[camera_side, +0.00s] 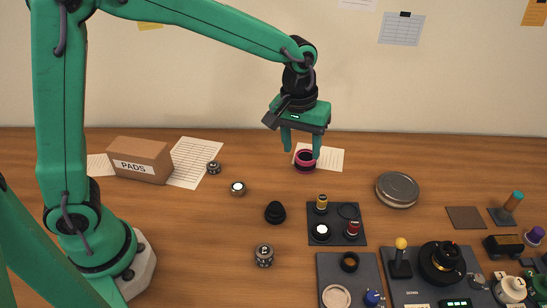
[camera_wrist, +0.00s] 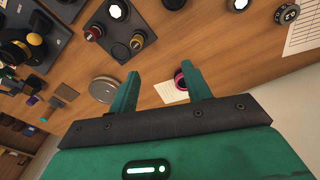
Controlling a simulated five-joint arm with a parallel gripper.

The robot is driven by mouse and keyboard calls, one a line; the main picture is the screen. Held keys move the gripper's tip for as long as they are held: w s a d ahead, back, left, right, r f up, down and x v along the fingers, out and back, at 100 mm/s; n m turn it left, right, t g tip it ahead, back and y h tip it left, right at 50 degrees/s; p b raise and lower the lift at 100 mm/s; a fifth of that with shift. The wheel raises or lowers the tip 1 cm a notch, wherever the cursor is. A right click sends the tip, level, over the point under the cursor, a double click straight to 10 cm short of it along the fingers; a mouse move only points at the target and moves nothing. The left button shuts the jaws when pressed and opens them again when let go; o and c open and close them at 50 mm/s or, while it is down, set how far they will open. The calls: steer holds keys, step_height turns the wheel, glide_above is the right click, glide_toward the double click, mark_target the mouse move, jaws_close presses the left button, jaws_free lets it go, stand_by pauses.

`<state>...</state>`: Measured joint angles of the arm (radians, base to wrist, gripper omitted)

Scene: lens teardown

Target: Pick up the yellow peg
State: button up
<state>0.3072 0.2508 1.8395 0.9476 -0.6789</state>
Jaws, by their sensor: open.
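The yellow peg (camera_side: 321,203) stands upright at the back left of a dark square tray (camera_side: 312,236) in the side view. It also shows in the wrist view (camera_wrist: 137,41), near the tray's corner closest to my fingers. My gripper (camera_side: 301,148) is open and empty, raised above the table, behind the peg and a little left of it.
A red-topped peg (camera_side: 352,228) and a white-topped piece (camera_side: 320,232) share the tray. A pink ring (camera_side: 305,161) lies behind it, a round tin (camera_side: 397,189) to the right.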

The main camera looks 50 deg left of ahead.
steer(key=n+g, duration=0.1)
glide_above(323, 197)
step_height(323, 197, down, 7)
steer(key=shift+w+a+f, duration=0.1)
steer(key=shift+a, duration=0.05)
steer(key=shift+f, duration=1.25)
steer(key=shift+f, duration=0.1)
steer(key=shift+f, duration=2.5)
steer(key=shift+c, duration=0.4)
steer(key=c, duration=1)
